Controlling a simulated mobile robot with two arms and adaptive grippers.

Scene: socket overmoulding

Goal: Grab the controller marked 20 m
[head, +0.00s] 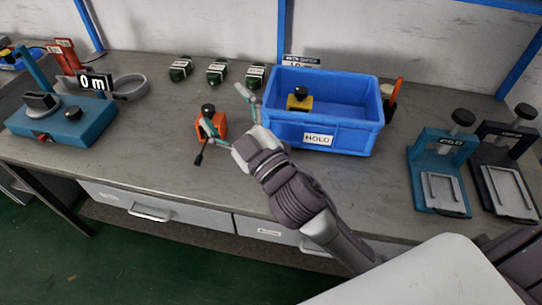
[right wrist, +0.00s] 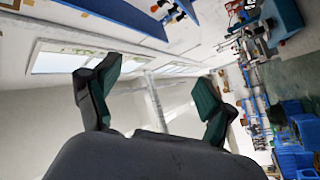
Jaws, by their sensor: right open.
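An orange controller-like unit (head: 221,122) with a black knob stands on the bench, partly hidden by my right gripper's finger. A yellow unit (head: 299,103) with a black knob is inside the blue bin. Several dark green pieces with white labels (head: 217,72) lie at the back; their print is too small to read. I cannot read a "20 m" mark on any of them. My right gripper (head: 226,110) is open and empty, its fingers spread just above and beside the orange unit. The right wrist view shows the open fingers (right wrist: 155,85) with nothing between them. My left gripper is not in view.
The blue bin (head: 330,125), labelled HOLD, stands right of my gripper. Teal (head: 440,175) and black (head: 508,180) clamp stands are at right. The bench front left of centre is clear.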

